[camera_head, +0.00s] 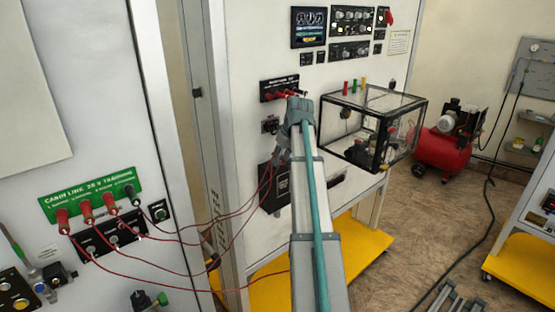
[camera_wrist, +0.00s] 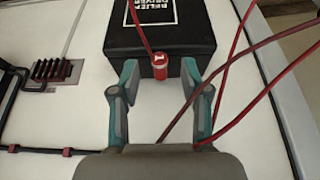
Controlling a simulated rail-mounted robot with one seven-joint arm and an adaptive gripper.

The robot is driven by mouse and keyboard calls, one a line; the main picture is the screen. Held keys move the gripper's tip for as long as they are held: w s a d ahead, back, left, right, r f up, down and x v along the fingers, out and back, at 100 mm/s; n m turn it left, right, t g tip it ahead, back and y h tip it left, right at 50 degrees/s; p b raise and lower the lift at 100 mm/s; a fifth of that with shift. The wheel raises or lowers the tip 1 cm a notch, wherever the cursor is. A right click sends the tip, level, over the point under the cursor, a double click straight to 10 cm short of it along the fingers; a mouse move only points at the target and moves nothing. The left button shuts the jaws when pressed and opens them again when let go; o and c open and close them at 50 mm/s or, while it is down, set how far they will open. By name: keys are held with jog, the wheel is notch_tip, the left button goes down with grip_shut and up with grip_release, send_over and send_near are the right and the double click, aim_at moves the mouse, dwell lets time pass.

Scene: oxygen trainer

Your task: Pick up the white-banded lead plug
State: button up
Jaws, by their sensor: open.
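In the wrist view my gripper (camera_wrist: 159,75) is open, with its two teal and grey fingers spread. A red plug (camera_wrist: 160,66) with a white mark that looks like a "1" shows between the fingertips, apart from both. A red lead runs up from it. I cannot tell whether this mark is the white band. In the head view, several red plugs (camera_head: 86,212) with leads sit at the green cabin link panel (camera_head: 90,190); their bands are too small to tell. My arm hides most of the gripper there.
A black box (camera_wrist: 185,35) with white lettering stands beyond the plug. Loose red leads (camera_wrist: 232,85) cross beside the right finger. A clear-walled case (camera_head: 400,105) juts out right of my arm. A red compressor (camera_head: 441,150) stands on the floor behind it.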

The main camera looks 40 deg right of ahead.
jog(key=shift+w+f, duration=0.15)
jog(key=shift+f, duration=0.25)
grip_shut()
jog(key=shift+r, duration=0.1)
